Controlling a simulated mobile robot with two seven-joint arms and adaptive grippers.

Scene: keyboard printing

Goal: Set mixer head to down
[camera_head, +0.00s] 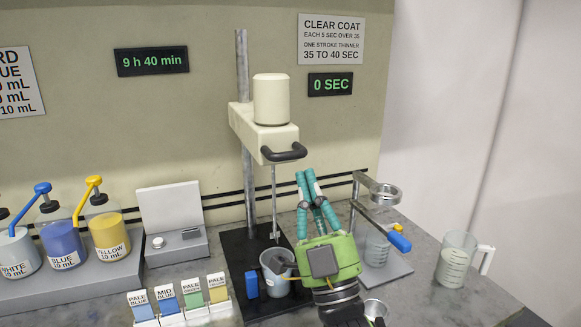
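The cream mixer head (264,131) sits high on a metal column (242,68), with a dark curved handle (284,153) on its front. Its thin stirring shaft (274,195) hangs down, and its lower end appears above the rim of a grey cup (270,286) on the black base (240,248). My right gripper (306,174), green with teal fingers, points up, in the picture below and right of the handle and apart from it. Its fingertips are together with nothing visible between them. It partly covers the cup's right side. My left gripper is not in view.
A stand with a metal ring (386,192) and a blue-handled tool (399,241) are right of my gripper. A measuring jug (455,262) stands farther right. Paint bottles (108,235), a scale (178,247) and colour cards (167,297) are on the left.

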